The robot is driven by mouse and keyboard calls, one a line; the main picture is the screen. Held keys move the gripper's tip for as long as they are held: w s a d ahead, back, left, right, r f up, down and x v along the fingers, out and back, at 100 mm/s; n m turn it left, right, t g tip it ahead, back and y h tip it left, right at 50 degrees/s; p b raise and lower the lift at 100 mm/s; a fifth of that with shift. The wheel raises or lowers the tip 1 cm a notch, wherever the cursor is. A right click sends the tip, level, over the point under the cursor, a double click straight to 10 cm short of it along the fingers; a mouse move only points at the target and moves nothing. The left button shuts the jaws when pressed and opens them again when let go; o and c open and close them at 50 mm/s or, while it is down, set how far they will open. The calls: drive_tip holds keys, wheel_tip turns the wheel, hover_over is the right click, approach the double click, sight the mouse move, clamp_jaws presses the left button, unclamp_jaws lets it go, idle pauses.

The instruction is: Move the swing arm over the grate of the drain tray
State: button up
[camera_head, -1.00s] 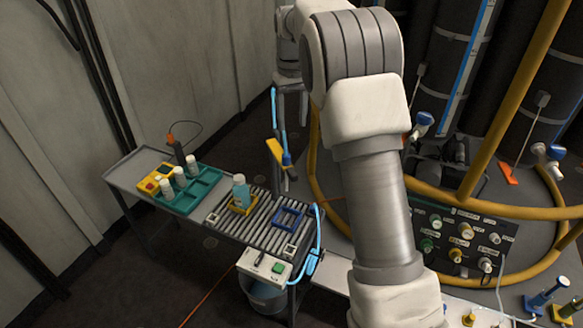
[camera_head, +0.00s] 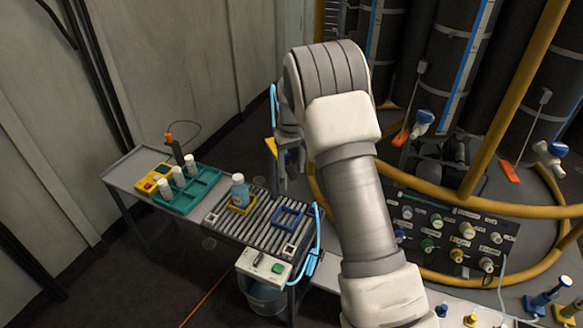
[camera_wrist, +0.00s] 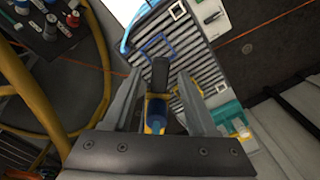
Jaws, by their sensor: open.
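The swing arm (camera_head: 271,146) shows a yellow part behind my arm in the head view, at the far side of the drain tray; the rest of it is mostly hidden. In the wrist view its blue cylinder (camera_wrist: 155,114) and dark end (camera_wrist: 160,72) lie between the spread fingers of my gripper (camera_wrist: 160,84). The fingers are open around it; I cannot tell whether they touch it. The drain tray's slatted grate (camera_head: 248,231) is at the middle of the head view. It also shows beyond the fingers in the wrist view (camera_wrist: 187,42).
A teal rack (camera_head: 203,190) with white bottles is at left. A control box (camera_head: 263,265) hangs at the front. Yellow pipes (camera_head: 470,205) curve at right.

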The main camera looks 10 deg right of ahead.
clamp_jaws()
idle(0.3)
idle(1.2)
